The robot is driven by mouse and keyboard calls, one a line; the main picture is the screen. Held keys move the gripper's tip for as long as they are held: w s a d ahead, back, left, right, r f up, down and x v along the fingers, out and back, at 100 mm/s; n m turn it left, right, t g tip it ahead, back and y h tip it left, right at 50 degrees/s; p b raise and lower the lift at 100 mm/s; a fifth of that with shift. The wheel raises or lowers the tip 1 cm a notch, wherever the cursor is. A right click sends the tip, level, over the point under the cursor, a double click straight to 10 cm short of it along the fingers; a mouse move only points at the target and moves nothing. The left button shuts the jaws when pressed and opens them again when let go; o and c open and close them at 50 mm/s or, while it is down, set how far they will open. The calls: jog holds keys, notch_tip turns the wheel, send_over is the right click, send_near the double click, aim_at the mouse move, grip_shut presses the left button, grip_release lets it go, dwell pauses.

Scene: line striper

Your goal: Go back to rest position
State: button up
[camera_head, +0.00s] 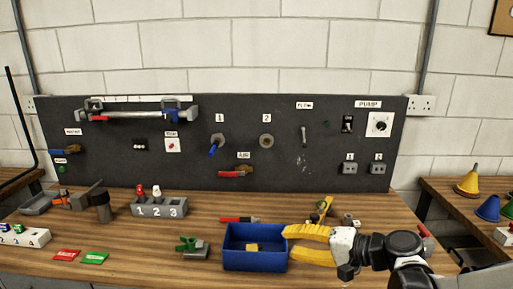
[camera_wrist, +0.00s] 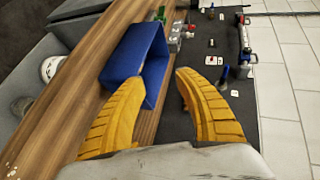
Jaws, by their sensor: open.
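My gripper (camera_head: 290,242) has yellow fingers and is held over the workbench, beside the right end of a blue bin (camera_head: 255,261). In the wrist view the two fingers of my gripper (camera_wrist: 160,78) are spread apart with nothing between them. The blue bin (camera_wrist: 128,50) lies ahead of the left finger in that view. A small yellow block (camera_head: 252,247) is inside the bin. My arm comes in from the lower right in the head view.
A dark panel (camera_head: 110,175) with valves, switches and labels stands behind the wooden bench (camera_head: 130,262). A grey numbered block (camera_head: 159,207), a red-handled tool (camera_head: 238,219) and a green-topped part (camera_head: 190,244) lie left of my gripper. Coloured cones (camera_head: 487,208) stand on a right table.

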jog(key=s+d+n+h, duration=0.2)
jog(key=s+d+h, duration=0.3)
jog(key=s, duration=0.3)
jog(key=s+d+f+n+h, duration=0.1)
jog(key=s+d+n+h, duration=0.2)
jog(key=s+h, duration=0.3)
jog(key=s+d, duration=0.1)
jog(key=s, duration=0.2)
jog(key=shift+s+d+g+h, duration=0.3)
jog(key=shift+d, duration=0.05)
dwell(0.6)
